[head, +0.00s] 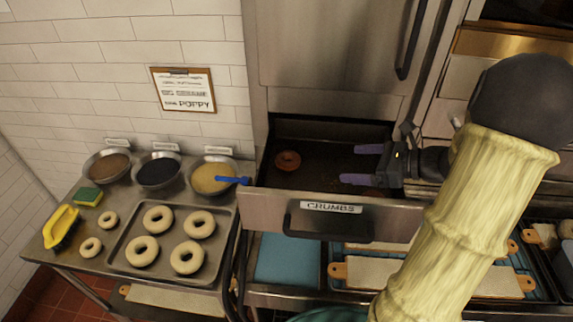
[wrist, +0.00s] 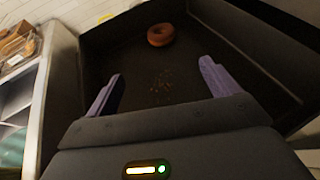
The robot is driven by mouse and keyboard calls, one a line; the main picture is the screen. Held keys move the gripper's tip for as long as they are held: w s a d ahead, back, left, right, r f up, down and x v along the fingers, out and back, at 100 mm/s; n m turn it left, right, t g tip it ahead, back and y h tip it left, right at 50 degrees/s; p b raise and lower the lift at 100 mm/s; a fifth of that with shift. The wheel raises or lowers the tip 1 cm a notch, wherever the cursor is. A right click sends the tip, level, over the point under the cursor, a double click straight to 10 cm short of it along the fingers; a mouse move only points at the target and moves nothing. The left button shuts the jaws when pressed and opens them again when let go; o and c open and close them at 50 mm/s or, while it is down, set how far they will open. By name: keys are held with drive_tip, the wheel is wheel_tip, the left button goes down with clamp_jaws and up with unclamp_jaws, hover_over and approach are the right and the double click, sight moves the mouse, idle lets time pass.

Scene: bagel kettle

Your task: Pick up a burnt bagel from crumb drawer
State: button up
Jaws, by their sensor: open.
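The crumb drawer (head: 337,207) is pulled open below the steel cabinet, with a CRUMBS label on its front. A brown bagel (head: 288,161) lies on the drawer floor toward the left in the head view. It also shows in the wrist view (wrist: 161,34), beyond the fingertips and near the far wall. My gripper (head: 362,164) is open and empty, with its purple fingers over the drawer's right part, pointing left toward the bagel. In the wrist view my gripper (wrist: 161,70) has its fingers wide apart. Dark crumbs (wrist: 161,80) lie on the drawer floor between the fingers and the bagel.
A blue-handled tool (head: 232,180) sticks out toward the drawer's left edge. The drawer walls surround the bagel.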

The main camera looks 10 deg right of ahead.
drive_tip(key=shift+s, duration=0.1)
drive_tip(key=p, duration=0.3)
approach(298, 161)
drive_tip(key=x, duration=0.4)
drive_tip(key=shift+f, duration=0.1)
drive_tip(key=shift+w+a+f, duration=0.2)
drive_tip(key=shift+a+f, duration=0.05)
drive_tip(key=shift+a, duration=0.2)
drive_tip(key=shift+w, duration=0.1)
drive_tip(key=shift+w+a+p, duration=0.2)
drive_tip(key=shift+a+p, duration=0.2)
drive_tip(key=shift+p, duration=0.1)
drive_tip(key=p+x, duration=0.2)
drive_tip(key=x, duration=0.2)
drive_tip(key=shift+w+f, duration=0.15)
drive_tip(key=shift+w, duration=0.1)
drive_tip(key=shift+c, duration=0.5)
drive_tip(key=c, duration=1)
